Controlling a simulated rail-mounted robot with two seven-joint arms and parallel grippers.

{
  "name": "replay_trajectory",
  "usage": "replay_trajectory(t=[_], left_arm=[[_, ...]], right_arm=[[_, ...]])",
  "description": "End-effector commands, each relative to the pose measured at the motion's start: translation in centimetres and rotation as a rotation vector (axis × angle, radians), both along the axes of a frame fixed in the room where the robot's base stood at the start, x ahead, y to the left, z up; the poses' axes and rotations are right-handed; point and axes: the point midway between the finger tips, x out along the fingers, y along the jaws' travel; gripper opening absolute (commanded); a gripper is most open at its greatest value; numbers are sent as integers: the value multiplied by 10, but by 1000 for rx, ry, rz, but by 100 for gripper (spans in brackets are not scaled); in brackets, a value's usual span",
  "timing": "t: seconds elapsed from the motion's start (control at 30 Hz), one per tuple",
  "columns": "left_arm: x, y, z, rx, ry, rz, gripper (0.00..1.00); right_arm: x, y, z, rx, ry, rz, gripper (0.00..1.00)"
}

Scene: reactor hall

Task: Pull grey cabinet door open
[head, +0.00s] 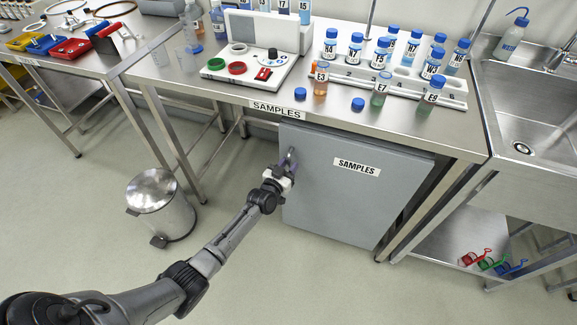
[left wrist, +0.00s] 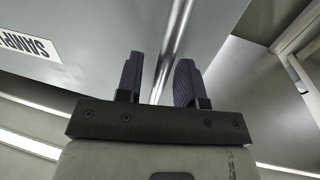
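The grey cabinet door (head: 340,205) carries a SAMPLES label and sits under the lab bench; it looks closed. In the left wrist view the door (left wrist: 120,35) fills the upper left, with its label partly cut off. A shiny metal bar handle (left wrist: 174,42) runs down between the two dark fingers. My left gripper (head: 290,157) is at the door's left side, at the handle. In the left wrist view my left gripper (left wrist: 160,75) is open, one finger on each side of the handle, with gaps visible. Contact with the handle cannot be told. My right gripper is not in view.
The steel bench (head: 240,97) above holds bottles and racks. A steel pedal bin (head: 160,205) stands left of my left forearm. A sink unit (head: 530,120) is at the right, with coloured items on its lower shelf. The floor before the door is clear.

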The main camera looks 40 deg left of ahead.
Motion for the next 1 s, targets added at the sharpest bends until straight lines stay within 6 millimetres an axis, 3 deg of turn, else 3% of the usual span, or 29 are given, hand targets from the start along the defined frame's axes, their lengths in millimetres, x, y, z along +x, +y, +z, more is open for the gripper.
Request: replay_trajectory(t=[0.33, 0.77, 1.0], left_arm=[[0, 0, 0, 0, 0, 0, 1], [-1, 0, 0, -1, 0, 2, 0], [-21, -3, 6, -6, 2, 59, 0]], right_arm=[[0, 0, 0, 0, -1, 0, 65], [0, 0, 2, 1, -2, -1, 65], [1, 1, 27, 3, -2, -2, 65]])
